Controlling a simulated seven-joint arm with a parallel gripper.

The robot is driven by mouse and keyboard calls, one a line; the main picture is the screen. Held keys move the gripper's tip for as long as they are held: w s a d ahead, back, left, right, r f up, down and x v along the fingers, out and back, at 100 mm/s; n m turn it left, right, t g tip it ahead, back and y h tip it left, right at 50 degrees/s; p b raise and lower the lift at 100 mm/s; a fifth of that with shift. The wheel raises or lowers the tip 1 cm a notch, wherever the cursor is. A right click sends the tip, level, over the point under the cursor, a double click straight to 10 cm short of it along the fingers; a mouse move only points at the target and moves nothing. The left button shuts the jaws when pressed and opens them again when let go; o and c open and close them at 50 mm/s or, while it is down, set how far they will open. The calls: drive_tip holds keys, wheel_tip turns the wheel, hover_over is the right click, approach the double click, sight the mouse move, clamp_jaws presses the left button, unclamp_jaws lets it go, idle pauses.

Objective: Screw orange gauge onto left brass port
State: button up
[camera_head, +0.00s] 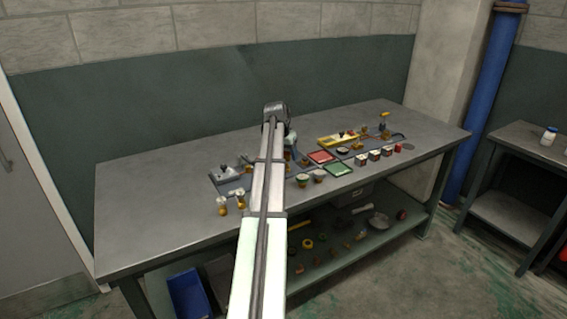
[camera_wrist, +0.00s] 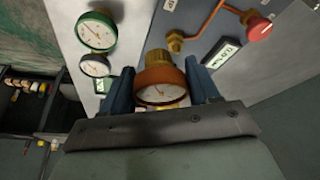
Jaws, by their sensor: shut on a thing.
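In the wrist view my gripper (camera_wrist: 160,80) has its two blue fingers on either side of the orange gauge (camera_wrist: 160,76) and is shut on it. The gauge's white dial faces the camera. A brass part (camera_wrist: 160,57) shows just beyond its orange body; I cannot tell whether this is its own stem or a port under it. A brass port (camera_wrist: 175,40) with a copper pipe stands just beyond and to the right, on a grey plate. In the head view my arm hides the gauge and most of the gripper over the bench.
In the wrist view, a green gauge (camera_wrist: 96,30) and a smaller grey gauge (camera_wrist: 95,65) lie left; a red knob (camera_wrist: 260,28) and a label (camera_wrist: 221,56) are right. The bench (camera_head: 150,205) also holds a red tray (camera_head: 321,157) and a green tray (camera_head: 339,170). Its left end is clear.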

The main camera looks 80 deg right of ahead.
sight(286, 158)
drive_tip(key=d, duration=0.3)
drive_tip(key=w+d, duration=0.1)
drive_tip(key=shift+w+d+r, duration=0.1)
drive_tip(key=shift+d+r, duration=0.25)
drive_tip(key=shift+f, duration=2.15)
drive_tip(key=shift+f, duration=0.95)
drive_tip(key=shift+m+g, duration=0.6)
drive_tip(key=shift+m, duration=1)
drive_tip(key=shift+m+g+y, duration=0.3)
drive_tip(key=shift+m+y, duration=0.1)
drive_tip(key=shift+m, duration=1.3)
drive_tip(key=shift+f, duration=0.1)
